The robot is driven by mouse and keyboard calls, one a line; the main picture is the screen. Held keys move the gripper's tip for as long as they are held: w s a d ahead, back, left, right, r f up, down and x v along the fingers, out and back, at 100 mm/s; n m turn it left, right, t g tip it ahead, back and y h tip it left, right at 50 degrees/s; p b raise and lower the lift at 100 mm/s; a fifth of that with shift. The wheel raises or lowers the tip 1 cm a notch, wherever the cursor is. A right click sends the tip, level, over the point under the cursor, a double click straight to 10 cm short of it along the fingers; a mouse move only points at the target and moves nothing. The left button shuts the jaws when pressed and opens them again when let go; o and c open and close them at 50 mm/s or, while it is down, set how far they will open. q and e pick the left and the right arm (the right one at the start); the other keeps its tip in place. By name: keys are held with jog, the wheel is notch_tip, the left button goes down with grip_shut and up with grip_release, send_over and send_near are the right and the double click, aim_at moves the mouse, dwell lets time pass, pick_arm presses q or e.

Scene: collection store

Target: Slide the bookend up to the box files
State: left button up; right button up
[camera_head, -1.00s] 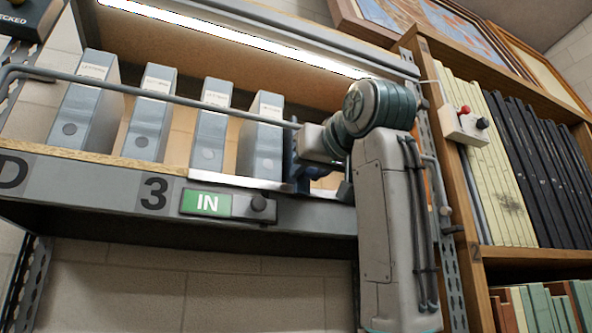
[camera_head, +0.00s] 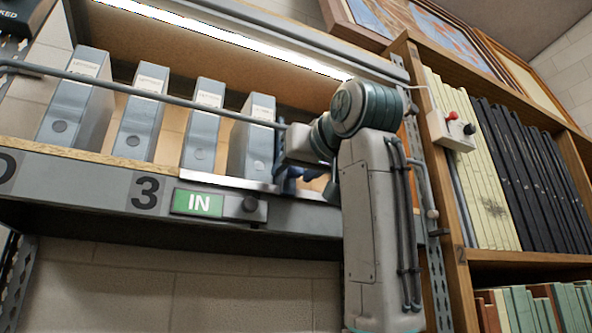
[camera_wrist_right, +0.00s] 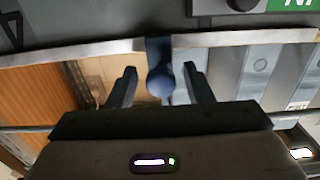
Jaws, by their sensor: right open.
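Several grey-blue box files (camera_head: 252,140) stand upright, with gaps between them, on the shelf marked 3. The blue bookend (camera_wrist_right: 159,75), with a rounded knob, shows in the right wrist view between the two dark fingers of my right gripper (camera_wrist_right: 160,86). The fingers are open, one on each side of the knob. In the head view my right gripper (camera_head: 290,172) is just right of the rightmost file and hides most of the bookend. Box files (camera_wrist_right: 235,75) also show right of the bookend in the wrist view. I cannot tell whether bookend and file touch. My left gripper is not in view.
A metal rail (camera_head: 150,95) runs across the front of the files. A green IN label (camera_head: 198,203) and a dark knob sit on the shelf edge. A wooden bookcase (camera_head: 440,165) with a red-and-black-knobbed box (camera_head: 452,130) stands right of my arm.

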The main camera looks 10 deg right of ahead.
pick_arm(q)
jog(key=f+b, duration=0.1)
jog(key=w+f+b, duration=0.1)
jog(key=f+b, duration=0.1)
jog(key=b, duration=0.1)
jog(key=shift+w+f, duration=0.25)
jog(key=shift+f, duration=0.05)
pick_arm(e)
jog(key=v, duration=1)
jog(key=shift+s, duration=0.4)
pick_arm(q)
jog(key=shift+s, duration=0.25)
pick_arm(e)
jog(key=shift+d, duration=0.1)
jog(key=shift+w, duration=0.1)
